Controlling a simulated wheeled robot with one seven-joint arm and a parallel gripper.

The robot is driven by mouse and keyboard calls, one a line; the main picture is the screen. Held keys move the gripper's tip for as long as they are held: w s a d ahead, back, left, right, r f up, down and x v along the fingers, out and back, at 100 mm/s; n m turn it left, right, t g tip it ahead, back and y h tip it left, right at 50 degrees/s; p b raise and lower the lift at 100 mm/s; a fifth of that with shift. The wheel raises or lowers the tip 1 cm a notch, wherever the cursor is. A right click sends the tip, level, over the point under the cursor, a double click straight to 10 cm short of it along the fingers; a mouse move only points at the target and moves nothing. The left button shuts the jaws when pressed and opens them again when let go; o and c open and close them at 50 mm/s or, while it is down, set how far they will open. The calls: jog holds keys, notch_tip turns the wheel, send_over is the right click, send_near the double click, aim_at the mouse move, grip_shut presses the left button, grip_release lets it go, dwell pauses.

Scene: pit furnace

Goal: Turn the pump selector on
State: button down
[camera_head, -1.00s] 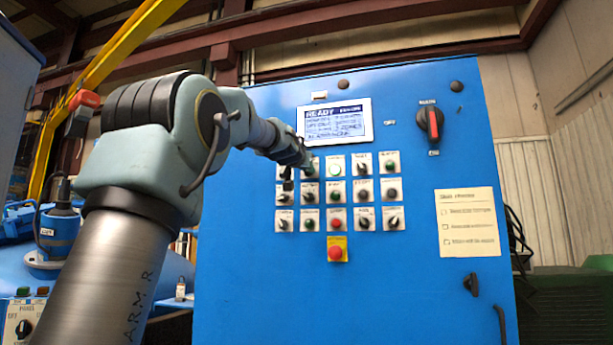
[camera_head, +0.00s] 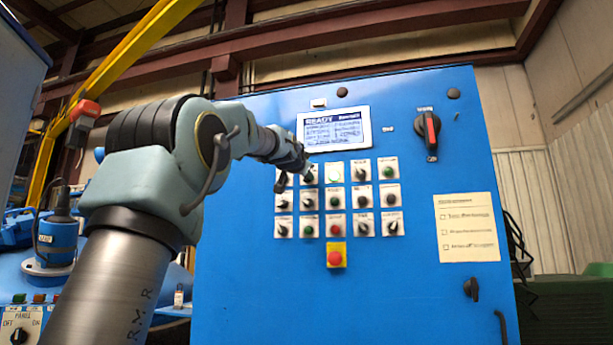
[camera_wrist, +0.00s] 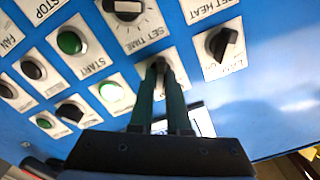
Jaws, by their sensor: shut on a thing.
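My gripper (camera_head: 306,170) is at the upper left of the blue control panel, at the second plate from the left in the top row. In the wrist view its two dark fingers (camera_wrist: 160,72) are shut on a small dark selector knob (camera_wrist: 162,68) on a white plate. The plate's label is hidden behind the fingers, so I cannot read whether it says pump. The knob's exact angle is also hard to tell. A lit pale green button (camera_wrist: 112,92) is beside it on one side, and another black selector (camera_wrist: 225,42) on the other.
The blue cabinet (camera_head: 400,280) carries several more knobs and buttons close around my fingers. A red emergency button (camera_head: 334,258) sits below them. A screen (camera_head: 335,128) reading READY is just above. A large red-handled switch (camera_head: 428,128) is at the upper right.

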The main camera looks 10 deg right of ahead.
jog(key=c, duration=0.9)
grip_release()
jog(key=b+v, duration=0.4)
jog(key=v, duration=0.6)
jog(key=shift+s+a+b, duration=0.1)
jog(key=shift+s+b, duration=0.25)
